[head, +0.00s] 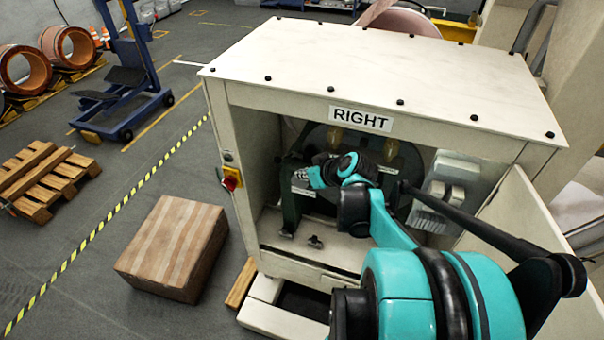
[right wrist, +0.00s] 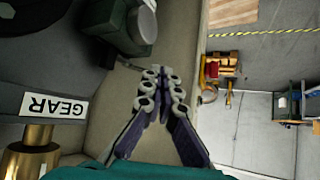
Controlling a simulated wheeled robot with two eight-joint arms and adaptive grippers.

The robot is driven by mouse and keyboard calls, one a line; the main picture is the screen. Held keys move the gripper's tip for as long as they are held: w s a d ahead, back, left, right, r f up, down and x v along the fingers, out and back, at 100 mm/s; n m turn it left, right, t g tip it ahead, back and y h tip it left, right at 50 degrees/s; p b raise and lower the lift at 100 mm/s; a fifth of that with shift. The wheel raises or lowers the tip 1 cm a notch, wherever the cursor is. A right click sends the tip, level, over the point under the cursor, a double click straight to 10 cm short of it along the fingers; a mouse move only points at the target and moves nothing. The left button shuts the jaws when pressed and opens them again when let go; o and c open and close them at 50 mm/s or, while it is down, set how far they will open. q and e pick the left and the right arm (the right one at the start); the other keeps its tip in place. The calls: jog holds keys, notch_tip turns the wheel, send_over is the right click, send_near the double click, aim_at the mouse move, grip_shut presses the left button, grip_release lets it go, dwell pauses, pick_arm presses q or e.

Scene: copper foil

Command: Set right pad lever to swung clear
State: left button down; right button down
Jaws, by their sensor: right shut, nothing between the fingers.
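The cream cabinet under the RIGHT sign (head: 360,119) stands open at the front. My right arm reaches into it, and my right gripper (head: 302,175) is inside near the left part of the opening. In the right wrist view the gripper's fingers (right wrist: 161,85) are together and empty. A dark green block (right wrist: 115,28) with a pale round end is just beyond the fingertips, and I see a gap between them. I cannot make out for certain which part is the right pad lever, or its position; my arm and gripper hide some of the inside. My left gripper is not in view.
A GEAR label (right wrist: 54,106) and a brass cylinder (right wrist: 32,152) are beside the gripper. A red knob (head: 231,180) sits on the cabinet's left post. The open door (head: 520,240) is at right. A box (head: 175,248) stands on the floor at left.

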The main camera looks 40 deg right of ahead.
jog(key=b+x, duration=0.1)
jog(key=x, duration=0.2)
jog(key=w+r+b+x, duration=0.1)
jog(key=x, duration=0.2)
jog(key=b+x, duration=0.1)
jog(key=x, duration=0.2)
jog(key=shift+w+d+r, duration=0.1)
jog(key=shift+w+r, duration=0.05)
jog(key=shift+r, duration=0.15)
jog(key=shift+w+r, duration=0.2)
jog(key=shift+w, duration=0.35)
